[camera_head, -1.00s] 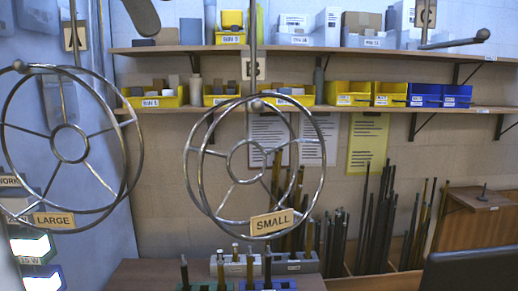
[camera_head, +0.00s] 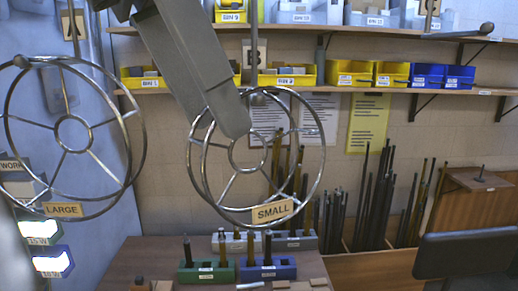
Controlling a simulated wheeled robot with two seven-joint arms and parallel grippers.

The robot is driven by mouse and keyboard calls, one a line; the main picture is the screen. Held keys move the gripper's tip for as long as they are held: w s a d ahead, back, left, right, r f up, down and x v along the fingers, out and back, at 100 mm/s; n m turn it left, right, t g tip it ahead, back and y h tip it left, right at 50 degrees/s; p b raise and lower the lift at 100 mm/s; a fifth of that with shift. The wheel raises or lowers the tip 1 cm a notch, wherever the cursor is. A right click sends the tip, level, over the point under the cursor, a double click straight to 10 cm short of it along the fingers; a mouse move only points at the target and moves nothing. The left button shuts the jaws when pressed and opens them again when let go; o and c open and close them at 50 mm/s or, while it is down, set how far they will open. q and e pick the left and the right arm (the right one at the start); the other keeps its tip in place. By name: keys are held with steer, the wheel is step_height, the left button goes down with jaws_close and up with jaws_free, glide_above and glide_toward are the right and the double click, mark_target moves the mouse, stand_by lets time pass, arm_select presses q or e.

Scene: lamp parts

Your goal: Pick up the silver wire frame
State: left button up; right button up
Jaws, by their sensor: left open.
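Two silver wire frames hang on rods, each made of two rings with spokes and a small inner ring. The one tagged SMALL (camera_head: 321,160) hangs at the centre below the B plate. The one tagged LARGE (camera_head: 141,150) hangs at the left below the A plate. My left gripper (camera_head: 236,122) reaches down from the top, open, with its tip overlapping the small frame's upper part and inner ring. No wire shows clearly between its fingers; whether it touches the frame I cannot tell. My right gripper is not in view.
A wooden table (camera_head: 130,262) below holds a green rack (camera_head: 207,273) and a blue rack (camera_head: 268,271) with upright rods. Behind are shelves with yellow bins (camera_head: 352,74) and blue bins (camera_head: 426,77). Several long rods stand at the right, near a dark panel (camera_head: 465,253).

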mark_target(234, 213)
arm_select(q)
steer(key=shift+s+d+f+p, duration=0.1)
steer(key=shift+d+f+p, duration=0.15)
steer(key=shift+f+p, duration=0.2)
steer(key=p+x, duration=0.2)
steer(key=x, duration=0.1)
steer(key=shift+s+d+f, duration=0.2)
steer(key=shift+s+d, duration=0.05)
steer(key=shift+w+d+f, duration=0.1)
steer(key=shift+f, duration=0.25)
steer(key=shift+c, duration=0.3)
steer(key=c, duration=1.1)
steer(key=shift+c, duration=0.2)
steer(key=shift+r, duration=0.1)
